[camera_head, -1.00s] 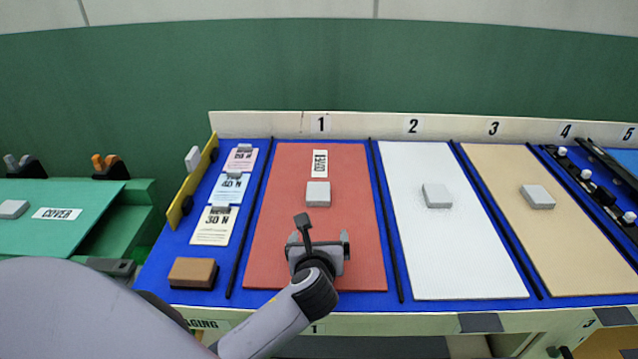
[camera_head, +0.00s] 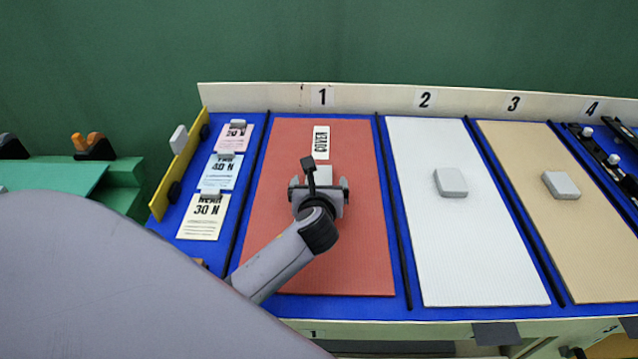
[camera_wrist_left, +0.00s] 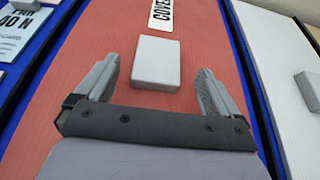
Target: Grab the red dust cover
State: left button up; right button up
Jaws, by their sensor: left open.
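The red dust cover (camera_head: 350,255) lies flat in the bay marked 1, a ribbed red panel with a "COVER" label (camera_head: 320,142) near its far end. It also fills the middle of the left wrist view (camera_wrist_left: 110,60). A light grey block (camera_wrist_left: 157,63) sits on it, partly hidden behind my gripper in the head view. My left gripper (camera_head: 320,186) is open above the cover. In the left wrist view its two fingers (camera_wrist_left: 157,85) stand either side of the block's near end, with gaps to it. My right gripper is not in view.
A white panel (camera_head: 460,250) and a tan panel (camera_head: 570,240), each with a grey block, lie to the right, separated by black strips. Cards (camera_head: 203,217) and an upright yellow board (camera_head: 172,180) stand at the left. A cream backboard (camera_head: 380,98) borders the far edge.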

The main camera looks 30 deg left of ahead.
aim_at(319, 176)
pick_arm(q)
jog(key=shift+x, duration=1.75)
jog(key=c, duration=1.3)
jog(key=shift+r, duration=0.15)
